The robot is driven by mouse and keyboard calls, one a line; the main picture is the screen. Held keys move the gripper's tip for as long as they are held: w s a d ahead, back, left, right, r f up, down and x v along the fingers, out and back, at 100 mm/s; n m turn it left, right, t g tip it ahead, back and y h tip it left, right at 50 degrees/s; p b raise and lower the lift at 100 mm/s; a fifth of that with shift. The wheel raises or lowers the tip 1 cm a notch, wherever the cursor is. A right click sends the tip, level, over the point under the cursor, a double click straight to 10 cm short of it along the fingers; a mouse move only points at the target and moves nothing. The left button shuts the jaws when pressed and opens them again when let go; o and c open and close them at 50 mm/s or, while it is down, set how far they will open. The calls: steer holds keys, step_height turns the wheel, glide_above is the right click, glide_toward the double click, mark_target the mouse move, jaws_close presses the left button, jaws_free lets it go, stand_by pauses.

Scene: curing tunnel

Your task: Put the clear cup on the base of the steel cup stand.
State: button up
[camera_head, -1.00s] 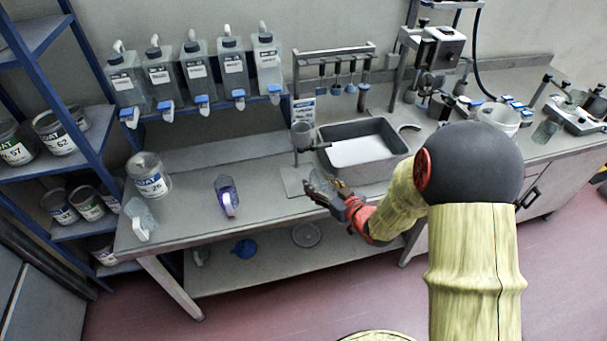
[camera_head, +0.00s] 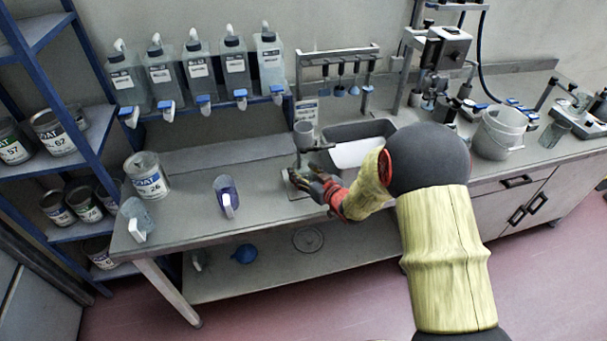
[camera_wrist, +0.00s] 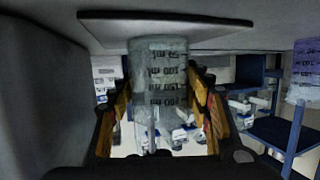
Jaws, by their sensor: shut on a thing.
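The clear cup (camera_wrist: 158,100) with printed volume marks stands between the fingers of my gripper (camera_head: 300,180). The wrist view is upside down, so the cup's bottom faces up in the picture. My gripper is shut on the cup. The base plate of the steel cup stand (camera_wrist: 215,34) lies directly at the cup's bottom; I cannot tell whether they touch. In the head view the stand's post and holder (camera_head: 300,160) rise just behind my gripper, which covers most of the base and the cup.
A grey tray (camera_head: 338,132) stands behind and right of the stand, close to my arm. A purple jug (camera_head: 226,193), a clear jug (camera_head: 138,220) and a paint can (camera_head: 148,177) stand to the left. The bench between jug and stand is clear.

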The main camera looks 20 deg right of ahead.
steer(key=shift+r, duration=0.1)
steer(key=o, duration=0.7)
steer(key=shift+r, duration=0.1)
steer(key=p+v, duration=0.3)
steer(key=v, duration=0.9)
